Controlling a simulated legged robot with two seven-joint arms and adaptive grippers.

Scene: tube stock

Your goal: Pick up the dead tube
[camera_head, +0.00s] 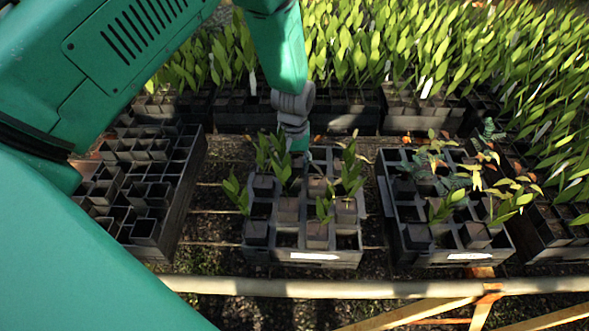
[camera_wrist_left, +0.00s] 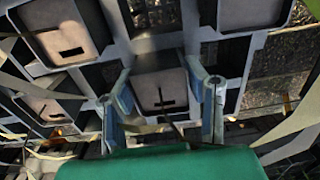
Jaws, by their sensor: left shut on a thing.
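My left gripper (camera_head: 299,158) reaches down from above into the back part of the middle crate (camera_head: 335,258). In the left wrist view its two blue-grey fingers (camera_wrist_left: 163,108) stand on either side of a square tube (camera_wrist_left: 160,88) and are shut on it. This tube shows a pale top with a thin dark stem or slit and no green leaves that I can see. It appears still among the crate's cells. In the head view my gripper and nearby leaves hide most of it. My right gripper is not in view.
Leafy tubes (camera_head: 348,170) stand close around the gripper. A crate of empty-looking cells (camera_head: 150,190) is at left, and another planted crate (camera_head: 455,256) is at right. Dense rows of seedlings (camera_head: 430,50) fill the back. A pale rail (camera_head: 380,289) runs along the front.

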